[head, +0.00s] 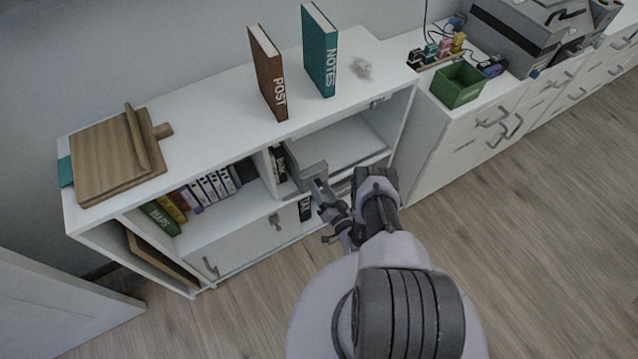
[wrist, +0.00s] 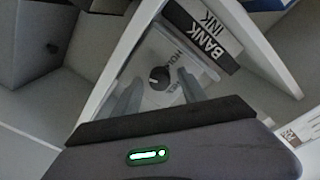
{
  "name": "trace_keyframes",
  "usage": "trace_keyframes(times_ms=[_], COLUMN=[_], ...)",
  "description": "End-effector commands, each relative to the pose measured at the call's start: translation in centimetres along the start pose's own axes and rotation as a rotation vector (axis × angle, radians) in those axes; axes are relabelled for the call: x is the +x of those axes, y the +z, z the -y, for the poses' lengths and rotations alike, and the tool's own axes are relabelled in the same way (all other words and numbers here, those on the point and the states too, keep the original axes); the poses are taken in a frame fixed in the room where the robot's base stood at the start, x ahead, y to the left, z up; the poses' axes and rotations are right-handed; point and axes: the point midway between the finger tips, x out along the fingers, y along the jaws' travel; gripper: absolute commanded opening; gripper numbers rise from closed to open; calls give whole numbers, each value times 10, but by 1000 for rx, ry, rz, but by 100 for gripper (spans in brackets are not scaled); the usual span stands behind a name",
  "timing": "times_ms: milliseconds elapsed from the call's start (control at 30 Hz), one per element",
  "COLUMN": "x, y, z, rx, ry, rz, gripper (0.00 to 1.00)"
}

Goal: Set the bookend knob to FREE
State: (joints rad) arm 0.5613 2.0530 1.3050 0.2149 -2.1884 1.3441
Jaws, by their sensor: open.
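In the wrist view, a round dark knob (wrist: 159,77) sits on a pale plate (wrist: 153,45) inside the shelf. Lettering starting "HOL" is printed on the plate to the knob's upper right, and a partly hidden word lies below it. I cannot make out the knob's setting. My gripper (wrist: 159,84) is open, with one finger on each side of the knob; whether they touch it I cannot tell. In the head view my gripper (head: 328,211) is at the front of the shelf desk, and the knob cannot be made out there.
In the head view, a grey bracket-like part (head: 309,171) is near the gripper. Books marked POST (head: 268,75) and NOTES (head: 320,50) stand on the desk top (head: 215,105). The floor in front is clear.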

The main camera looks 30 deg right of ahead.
Motion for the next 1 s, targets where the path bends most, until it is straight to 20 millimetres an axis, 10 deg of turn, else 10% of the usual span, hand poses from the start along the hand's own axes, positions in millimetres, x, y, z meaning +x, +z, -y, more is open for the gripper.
trace_keyframes(times_ms=[133, 400, 1000], x=[0, 0, 1], y=[0, 0, -1], z=[0, 0, 1], rx=[0, 0, -277], ry=[0, 0, -10], rz=[0, 0, -10], gripper=[48, 0, 0])
